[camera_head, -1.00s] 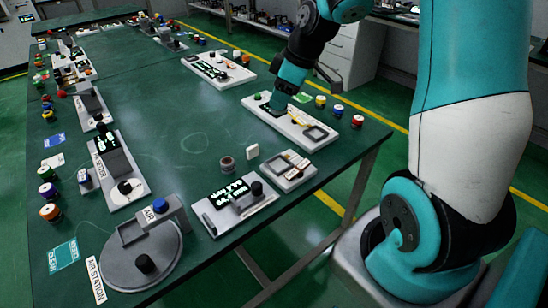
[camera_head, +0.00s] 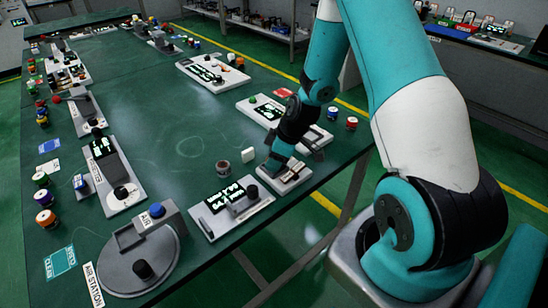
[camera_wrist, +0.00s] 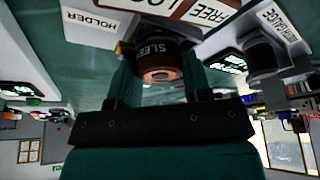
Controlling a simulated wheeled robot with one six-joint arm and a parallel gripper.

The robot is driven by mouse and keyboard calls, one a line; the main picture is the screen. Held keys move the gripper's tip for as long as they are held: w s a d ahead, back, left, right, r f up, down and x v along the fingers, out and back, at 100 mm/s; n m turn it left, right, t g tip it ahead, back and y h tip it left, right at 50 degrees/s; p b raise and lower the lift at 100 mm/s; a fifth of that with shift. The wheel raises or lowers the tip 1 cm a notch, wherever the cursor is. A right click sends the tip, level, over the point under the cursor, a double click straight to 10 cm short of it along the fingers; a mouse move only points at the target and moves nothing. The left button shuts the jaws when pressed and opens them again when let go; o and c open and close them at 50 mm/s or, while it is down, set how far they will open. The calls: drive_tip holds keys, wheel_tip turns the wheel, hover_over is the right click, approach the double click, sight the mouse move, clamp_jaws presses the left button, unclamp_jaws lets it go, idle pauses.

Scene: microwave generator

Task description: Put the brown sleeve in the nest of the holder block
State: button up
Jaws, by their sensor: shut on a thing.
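In the wrist view a dark sleeve with a brown end (camera_wrist: 160,62), its lettering partly cut off, sits between the two fingers of my gripper (camera_wrist: 160,86), which is shut on it. In the head view my gripper (camera_head: 276,163) is low over the white holder block (camera_head: 292,180), at its left end. The holder block also shows in the wrist view (camera_wrist: 92,30), beyond the sleeve, with a HOLDER label. The sleeve is hidden in the head view. The nest is not clearly visible, and I cannot tell whether the sleeve touches the block.
A small brown-grey cup-like cylinder (camera_head: 223,168) and a small white block (camera_head: 248,155) stand close left of my gripper. A white gauge station (camera_head: 228,218) lies in front. Another white station (camera_head: 262,108) lies behind. The middle of the green table (camera_head: 180,125) is clear.

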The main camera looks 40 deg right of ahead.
drive_tip(key=shift+f, duration=0.1)
drive_tip(key=o, duration=1)
drive_tip(key=shift+o, duration=0.2)
drive_tip(key=b+v, duration=0.1)
drive_tip(key=v, duration=1.1)
drive_tip(key=s+a+r, duration=0.2)
drive_tip(key=a+r, duration=0.4)
drive_tip(key=a, duration=0.5)
drive_tip(key=s+a+r+g, duration=0.1)
drive_tip(key=s+a+r, duration=0.3)
drive_tip(key=s+a, duration=0.3)
drive_tip(key=s+a+r+m+g+y, duration=0.1)
drive_tip(key=s+a+r+g, duration=0.1)
drive_tip(key=s+a+r, duration=0.2)
drive_tip(key=s+a, duration=0.3)
drive_tip(key=s, duration=0.3)
drive_tip(key=shift+a+m, duration=0.3)
drive_tip(key=shift+a, duration=0.05)
